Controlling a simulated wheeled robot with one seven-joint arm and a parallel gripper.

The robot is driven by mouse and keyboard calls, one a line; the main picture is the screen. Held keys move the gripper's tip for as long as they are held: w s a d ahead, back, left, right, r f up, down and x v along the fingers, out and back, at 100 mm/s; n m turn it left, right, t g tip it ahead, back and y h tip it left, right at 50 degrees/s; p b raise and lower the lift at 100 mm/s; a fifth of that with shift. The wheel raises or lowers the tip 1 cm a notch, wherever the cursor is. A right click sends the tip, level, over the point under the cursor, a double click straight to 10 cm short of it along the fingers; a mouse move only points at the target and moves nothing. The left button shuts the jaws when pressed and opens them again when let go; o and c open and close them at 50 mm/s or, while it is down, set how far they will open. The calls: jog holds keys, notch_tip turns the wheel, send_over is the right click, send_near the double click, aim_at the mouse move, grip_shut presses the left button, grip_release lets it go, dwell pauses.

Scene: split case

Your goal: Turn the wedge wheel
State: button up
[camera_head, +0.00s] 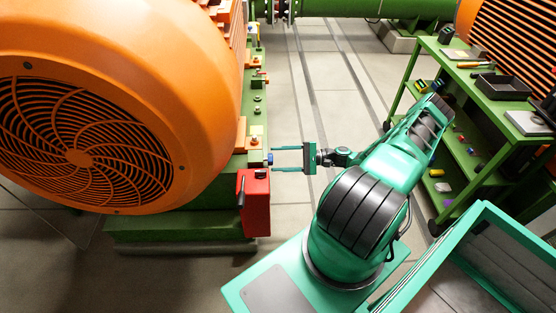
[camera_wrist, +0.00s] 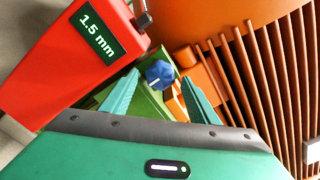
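The wedge wheel, a small blue knob with a pale mark (camera_wrist: 159,75), sits on the green base beside the orange motor. In the head view the blue wheel (camera_head: 270,158) shows small at the base's right edge. My gripper (camera_head: 273,160) is open, its two teal fingers pointing left at the wheel. In the wrist view my gripper (camera_wrist: 160,84) has one finger on each side of the wheel, with gaps; no contact shows. I cannot tell whether the wheel is between the tips or just beyond them.
A red box (camera_head: 256,203) stands close below the wheel; its display (camera_wrist: 97,33) reads 1.5 mm, and a dark lever is on it. The orange motor (camera_head: 190,60) fills the left. A green tool cart (camera_head: 485,105) stands at right.

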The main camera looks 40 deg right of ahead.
jog(key=v, duration=1)
jog(key=shift+s+d, duration=0.25)
jog(key=shift+d, duration=0.05)
dwell(0.4)
jog(key=s+a+r+n+g+h, duration=0.2)
jog(key=r+g+h, duration=0.15)
jog(key=r, duration=0.45)
jog(key=s+a+r+n+g+h, duration=0.25)
jog(key=r+g, duration=0.25)
jog(key=r, duration=0.4)
jog(key=s+a+r+n+g+h, duration=0.2)
jog(key=a+r+n+g+h, duration=0.15)
jog(key=r, duration=0.45)
jog(key=s+a+r+t+h, duration=0.1)
jog(key=s+a+r+h, duration=0.1)
jog(key=s+r, duration=0.4)
jog(key=s+a+r+t+h, duration=0.1)
jog(key=s+a+r+h, duration=0.2)
jog(key=s+r, duration=0.4)
jog(key=shift+s+a+n, duration=0.4)
jog(key=shift+s, duration=0.7)
